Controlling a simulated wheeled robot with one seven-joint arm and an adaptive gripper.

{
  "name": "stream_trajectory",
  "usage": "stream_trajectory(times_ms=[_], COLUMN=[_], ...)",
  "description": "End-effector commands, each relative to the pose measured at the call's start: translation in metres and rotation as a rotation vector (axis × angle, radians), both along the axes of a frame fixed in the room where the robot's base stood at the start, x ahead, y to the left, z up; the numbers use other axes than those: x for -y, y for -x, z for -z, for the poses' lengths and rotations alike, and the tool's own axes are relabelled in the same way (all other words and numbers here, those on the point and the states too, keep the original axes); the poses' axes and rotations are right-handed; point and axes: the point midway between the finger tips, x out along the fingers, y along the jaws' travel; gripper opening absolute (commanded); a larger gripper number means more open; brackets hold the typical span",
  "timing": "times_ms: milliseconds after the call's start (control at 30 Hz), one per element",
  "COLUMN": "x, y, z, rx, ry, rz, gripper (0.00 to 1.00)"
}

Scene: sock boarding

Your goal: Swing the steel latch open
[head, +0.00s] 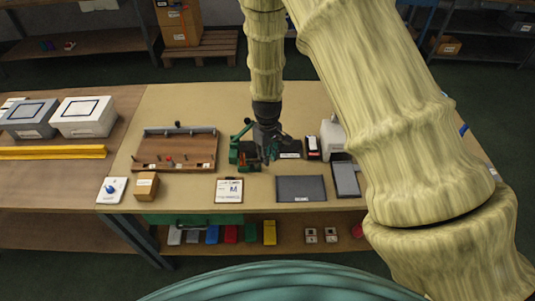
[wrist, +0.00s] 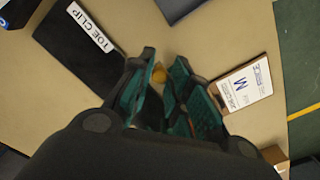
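I cannot make out the steel latch for certain in either view. My gripper (head: 256,160) is over the middle of the table, right of the board. In the wrist view its teal fingers (wrist: 164,68) stand apart, with table showing between them.
A card marked M (head: 229,190) lies at the front, also in the wrist view (wrist: 245,86). A dark mat (head: 302,188) and grey tray (head: 346,179) lie to the right. A black pad (wrist: 85,52) labelled TOE CLIP is near the fingers. A cardboard box (head: 146,186) stands front left.

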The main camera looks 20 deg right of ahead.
Motion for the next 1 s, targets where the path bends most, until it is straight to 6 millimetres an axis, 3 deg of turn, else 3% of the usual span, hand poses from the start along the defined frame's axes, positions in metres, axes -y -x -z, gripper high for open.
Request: stream_trajectory(times_ms=[67, 567, 1000], x=[0.0, -0.001, -0.008], y=[0.0, 0.004, 0.016], z=[0.0, 0.0, 0.0], rx=[0.0, -0.001, -0.003], ry=[0.0, 0.0, 0.002], rz=[0.0, 0.083, 0.45], gripper=[0.0, 0.0, 0.0])
